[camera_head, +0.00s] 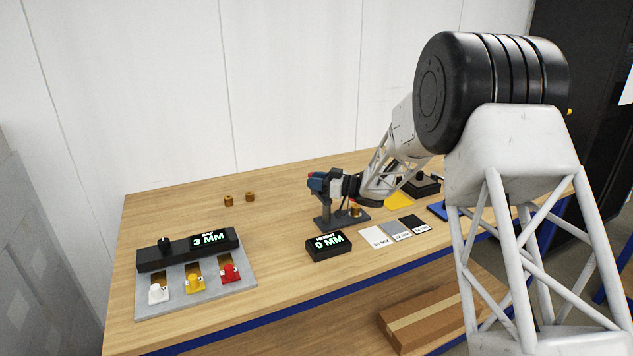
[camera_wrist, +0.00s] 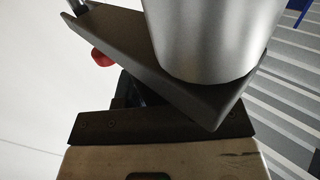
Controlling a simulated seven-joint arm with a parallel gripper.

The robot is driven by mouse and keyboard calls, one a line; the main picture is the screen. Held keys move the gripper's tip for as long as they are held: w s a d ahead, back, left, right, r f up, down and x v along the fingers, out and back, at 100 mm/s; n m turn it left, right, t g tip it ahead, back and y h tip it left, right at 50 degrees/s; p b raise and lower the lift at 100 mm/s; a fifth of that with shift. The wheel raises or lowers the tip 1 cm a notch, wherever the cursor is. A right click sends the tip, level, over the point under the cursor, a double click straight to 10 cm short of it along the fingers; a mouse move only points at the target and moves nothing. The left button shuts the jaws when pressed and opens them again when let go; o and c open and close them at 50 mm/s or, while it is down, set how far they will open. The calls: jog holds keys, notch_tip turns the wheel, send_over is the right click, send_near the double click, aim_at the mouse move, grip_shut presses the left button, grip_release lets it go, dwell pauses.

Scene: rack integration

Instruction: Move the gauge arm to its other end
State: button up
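The gauge stand (camera_head: 325,212) is dark grey and stands near the middle of the wooden table in the head view. A blue part with a red tip (camera_head: 317,181) shows at its upper left. My gripper (camera_head: 347,187) is at the top of the stand, reaching in from the right, and overlaps the gauge arm. Contact and finger opening are hidden. A black display (camera_head: 328,244) in front reads 0 MM. The wrist view shows a silver cylinder (camera_wrist: 213,35), a tilted dark plate (camera_wrist: 150,60) and a red knob (camera_wrist: 102,57) very close. The fingertips are not clear there.
Brass pieces (camera_head: 228,200) lie behind left, and another (camera_head: 355,210) is by the stand. A slider panel (camera_head: 205,287) with a 3 MM display stands front left. Several flat labelled plates (camera_head: 376,237) lie right of the height display. The table's left middle is clear.

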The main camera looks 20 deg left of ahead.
grip_shut()
jog(key=shift+t, duration=0.3)
jog(key=m+t, duration=0.1)
jog(key=t, duration=0.1)
jog(key=w+d+m+t+h, duration=0.1)
jog(key=m+t, duration=0.2)
jog(key=t, duration=0.1)
jog(key=shift+w+d+m, duration=0.15)
jog(key=shift+d+m, duration=0.05)
jog(key=shift+m, duration=0.1)
jog(key=shift+w+d+m+t+h, duration=0.1)
jog(key=shift+d+m+t+h, duration=0.75)
jog(key=shift+m+t+h, duration=1.55)
jog(key=shift+w+d+m+t+h, duration=0.1)
jog(key=shift+d+m+t+h, duration=0.8)
jog(key=shift+m+t+h, duration=1.55)
jog(key=shift+w+d+m+t+h, duration=0.1)
jog(key=shift+d+m+t+h, duration=0.75)
jog(key=shift+m+h, duration=1.75)
jog(key=shift+d+n+h, duration=0.1)
jog(key=shift+n+h, duration=0.55)
jog(key=shift+h, duration=0.6)
jog(key=shift+o, duration=2)
grip_release()
